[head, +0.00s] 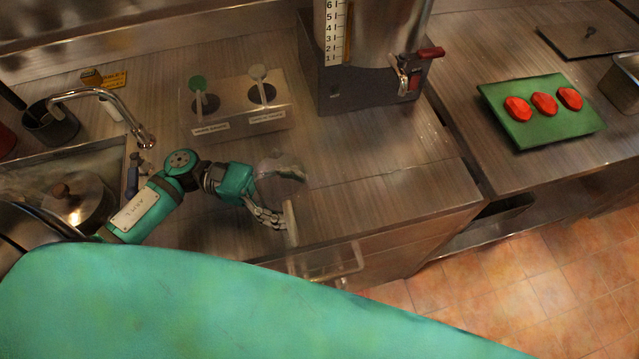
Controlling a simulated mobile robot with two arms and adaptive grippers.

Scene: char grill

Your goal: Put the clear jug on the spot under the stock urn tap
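The stock urn (362,85) stands on a dark base at the back of the counter. My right gripper is not in view.
A sink with a curved faucet (125,115) is at left. A green board (541,132) with red pieces lies on the right counter, beyond a gap. Bare counter lies before the urn.

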